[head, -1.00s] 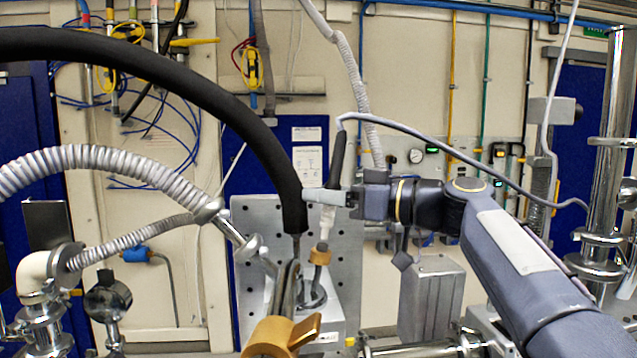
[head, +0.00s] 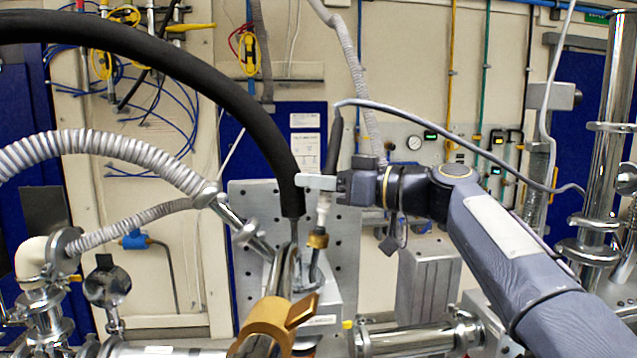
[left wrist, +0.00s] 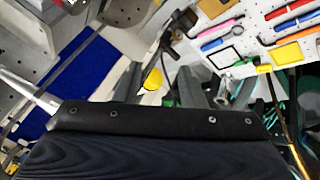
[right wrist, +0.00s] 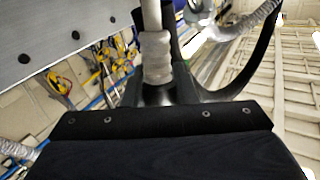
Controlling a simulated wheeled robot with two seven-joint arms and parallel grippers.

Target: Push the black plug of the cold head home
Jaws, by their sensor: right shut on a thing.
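The black plug (head: 334,145) stands nearly upright in the head view, with a grey cable leaving its top and a pale lower section (head: 323,211). My right gripper (head: 318,182) comes in from the right and is shut on it. In the right wrist view, a pale ribbed piece (right wrist: 157,58) shows between the dark fingers. Below the plug is a brass collar (head: 317,241) on a dark bent lead; I cannot tell how deeply the plug sits there.
A thick black hose (head: 215,90) arches down just left of the plug. A perforated metal plate (head: 348,265) stands behind. A brass fitting (head: 268,322) is in front, with ribbed steel hoses (head: 120,145) at left. A tool board (left wrist: 265,30) shows in the left wrist view.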

